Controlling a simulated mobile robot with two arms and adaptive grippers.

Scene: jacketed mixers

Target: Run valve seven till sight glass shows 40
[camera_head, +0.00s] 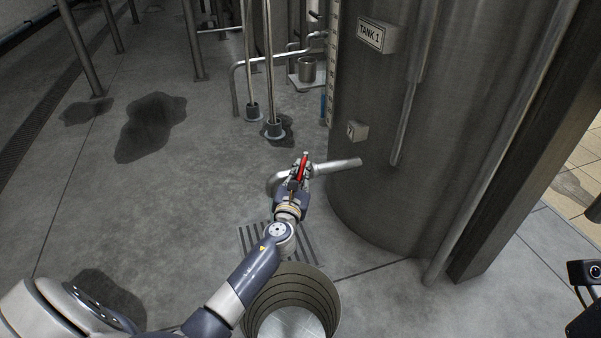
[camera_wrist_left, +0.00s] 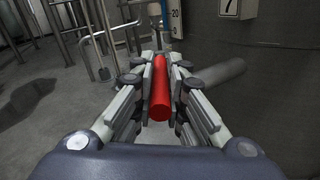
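The valve's red handle (camera_head: 303,168) is on the pipe (camera_head: 338,166) that sticks out low from the tank marked TANK 1 (camera_head: 385,110). A plate with a 7 (camera_head: 357,131) is on the tank above this pipe. My left gripper (camera_head: 302,172) is at the handle. In the left wrist view the red handle (camera_wrist_left: 160,90) lies between its finger pads, which look closed on it. The sight glass (camera_head: 323,106) shows blue low beside the scale strip (camera_head: 333,60). The level cannot be read; a 20 mark shows in the left wrist view.
A round ribbed vessel (camera_head: 334,300) stands open below my left arm, next to a floor grate (camera_head: 252,240). Pipes and posts (camera_head: 270,128) stand behind. Wet patches (camera_head: 150,125) lie on the open floor at left. A dark beam (camera_head: 515,170) stands at right.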

